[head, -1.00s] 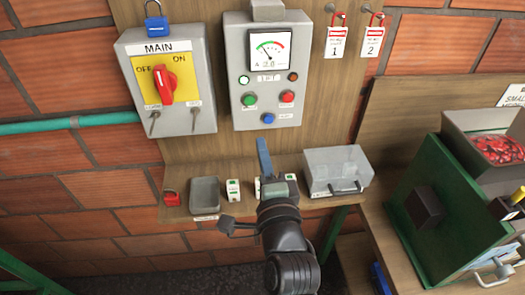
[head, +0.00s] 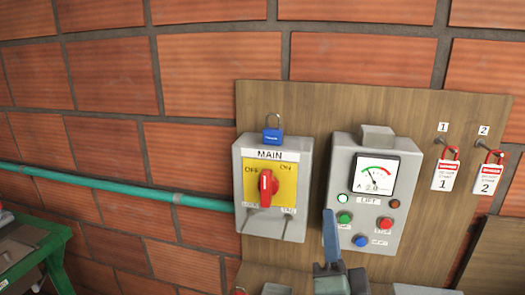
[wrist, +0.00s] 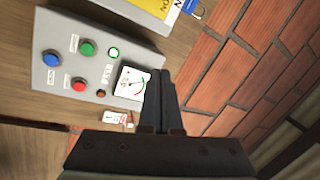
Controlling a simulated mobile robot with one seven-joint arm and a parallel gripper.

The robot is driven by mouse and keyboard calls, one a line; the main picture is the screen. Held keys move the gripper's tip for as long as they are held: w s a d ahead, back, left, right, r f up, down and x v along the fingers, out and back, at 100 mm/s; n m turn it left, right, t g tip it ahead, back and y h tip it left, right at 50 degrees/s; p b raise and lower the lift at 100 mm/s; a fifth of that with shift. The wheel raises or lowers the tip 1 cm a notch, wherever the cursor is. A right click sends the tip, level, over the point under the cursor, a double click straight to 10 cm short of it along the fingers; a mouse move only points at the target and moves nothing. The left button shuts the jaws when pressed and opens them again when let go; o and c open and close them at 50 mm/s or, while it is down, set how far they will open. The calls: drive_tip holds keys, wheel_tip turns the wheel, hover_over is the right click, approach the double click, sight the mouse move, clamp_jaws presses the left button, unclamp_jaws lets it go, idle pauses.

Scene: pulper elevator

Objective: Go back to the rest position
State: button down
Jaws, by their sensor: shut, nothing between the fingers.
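My gripper (head: 328,215) is at the bottom of the head view, in front of the lower left edge of the lift control box (head: 352,175). In the wrist view, my gripper's fingers (wrist: 160,75) are together with nothing between them. They cover part of the gauge on the lift box (wrist: 85,70). Whether the fingertips touch the box cannot be told. Most of my arm is below the head view's edge.
The grey MAIN switch box (head: 270,222) has a red knob (head: 265,187), with a blue padlock (head: 272,136) above. Two red-and-white tags (head: 446,176) hang at right. A green bench (head: 35,250) stands lower left. A teal pipe (head: 130,188) crosses the brick wall.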

drive_tip(key=s+a+r+n+t+y, duration=0.1)
drive_tip(key=s+a+r+n, duration=0.3)
drive_tip(key=r, duration=0.5)
drive_tip(key=s+a+r+n+t+y+b, duration=0.1)
drive_tip(key=s+a+r+n+t, duration=0.2)
drive_tip(key=r, duration=0.6)
drive_tip(key=s+a+r+n+t+y+b, duration=0.1)
drive_tip(key=s+a+r+n+t, duration=0.2)
drive_tip(key=s+a+r+n, duration=0.2)
wheel_tip(320, 180, up, 4)
drive_tip(key=s+n, duration=0.1)
drive_tip(key=n, duration=0.2)
drive_tip(key=shift+s, duration=0.35)
